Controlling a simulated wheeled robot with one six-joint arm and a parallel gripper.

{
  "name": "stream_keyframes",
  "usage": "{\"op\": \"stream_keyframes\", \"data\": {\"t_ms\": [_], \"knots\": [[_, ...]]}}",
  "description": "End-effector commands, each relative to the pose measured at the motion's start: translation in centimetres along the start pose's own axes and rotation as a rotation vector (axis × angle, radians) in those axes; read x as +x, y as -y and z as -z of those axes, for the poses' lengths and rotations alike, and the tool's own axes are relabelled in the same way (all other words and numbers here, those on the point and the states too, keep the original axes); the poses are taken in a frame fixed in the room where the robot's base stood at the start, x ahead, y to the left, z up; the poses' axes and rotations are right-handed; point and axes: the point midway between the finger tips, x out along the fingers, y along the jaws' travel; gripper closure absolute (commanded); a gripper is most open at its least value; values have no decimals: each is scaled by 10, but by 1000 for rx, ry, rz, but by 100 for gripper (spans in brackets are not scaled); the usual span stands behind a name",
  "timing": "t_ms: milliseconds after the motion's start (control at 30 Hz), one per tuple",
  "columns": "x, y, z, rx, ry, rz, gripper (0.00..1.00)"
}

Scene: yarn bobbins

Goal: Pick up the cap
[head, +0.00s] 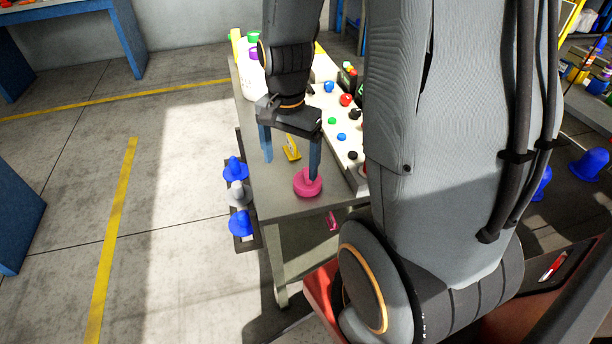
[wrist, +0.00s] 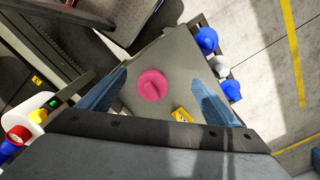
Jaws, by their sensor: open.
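The cap is most likely the pink round piece (head: 308,187) lying on the grey table top near its front end. A raised grip crosses its top in the wrist view (wrist: 153,87). My gripper (head: 291,167) is open, with its two blue fingers pointing down over the table. In the head view the right finger overlaps the cap and the left finger is apart from it. In the wrist view the cap lies between the open fingers (wrist: 160,71), closer to the left one. Whether a finger touches it cannot be told.
A small yellow object (head: 291,148) lies on the table just behind the cap. A pale panel with several coloured knobs (head: 333,122) stands to the right. A white container (head: 251,85) is behind.

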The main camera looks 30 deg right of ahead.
Motion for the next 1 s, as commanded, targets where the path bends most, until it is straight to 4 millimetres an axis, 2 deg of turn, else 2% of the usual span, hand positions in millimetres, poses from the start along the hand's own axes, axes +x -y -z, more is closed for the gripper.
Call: {"op": "stream_keyframes", "data": {"t_ms": [100,200,400,533,1000], "knots": [[6,-3,28,329,3,-7,16],[12,-6,45,556,3,-10,16],[20,-10,66,823,3,-12,16],[27,-11,69,874,3,-13,16],[65,-11,67,873,3,-15,16]]}}
